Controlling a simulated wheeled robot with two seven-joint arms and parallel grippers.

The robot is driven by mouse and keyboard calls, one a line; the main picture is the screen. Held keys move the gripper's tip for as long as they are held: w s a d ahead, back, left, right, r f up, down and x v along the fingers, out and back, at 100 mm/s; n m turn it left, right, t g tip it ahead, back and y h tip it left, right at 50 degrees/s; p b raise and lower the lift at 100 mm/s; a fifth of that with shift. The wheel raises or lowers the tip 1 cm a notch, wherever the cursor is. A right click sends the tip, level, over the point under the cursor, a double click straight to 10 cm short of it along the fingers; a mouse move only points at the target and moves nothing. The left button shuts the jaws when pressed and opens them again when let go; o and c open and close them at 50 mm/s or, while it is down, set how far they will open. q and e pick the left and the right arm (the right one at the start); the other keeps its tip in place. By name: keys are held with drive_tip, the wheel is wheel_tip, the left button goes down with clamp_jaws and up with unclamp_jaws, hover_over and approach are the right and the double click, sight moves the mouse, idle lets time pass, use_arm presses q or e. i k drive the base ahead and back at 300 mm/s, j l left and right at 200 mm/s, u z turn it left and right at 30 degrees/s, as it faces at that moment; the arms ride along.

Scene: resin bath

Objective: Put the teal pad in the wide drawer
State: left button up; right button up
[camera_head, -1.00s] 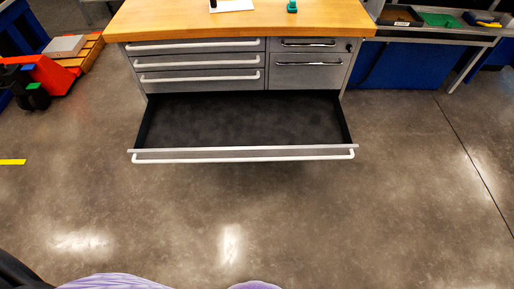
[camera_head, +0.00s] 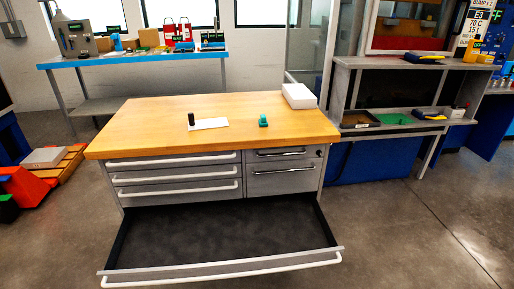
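The wide drawer (camera_head: 222,240) at the bottom of the workbench cabinet is pulled far out, and its dark inside looks empty. A small teal object (camera_head: 263,121) stands on the wooden bench top, right of a white sheet; it is the likeliest teal pad, but it is too small to make out its shape clearly. Neither of my grippers is in the head view.
The wooden bench top (camera_head: 150,123) is mostly clear, with a dark cylinder (camera_head: 191,119) by a white sheet (camera_head: 210,124) and a white box (camera_head: 299,95) at the back right. The other drawers are shut. A shelf unit with trays (camera_head: 395,119) stands right. Floor is open at front right.

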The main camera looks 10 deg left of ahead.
sight(249, 247)
drive_tip(key=i+l+u, duration=0.45)
drive_tip(key=l, duration=0.15)
drive_tip(key=i+l+u, duration=0.2)
drive_tip(key=l+u, duration=0.2)
drive_tip(key=l, duration=0.25)
drive_tip(key=i+l+u, duration=0.25)
drive_tip(key=l, duration=0.15)
drive_tip(key=k, duration=0.05)
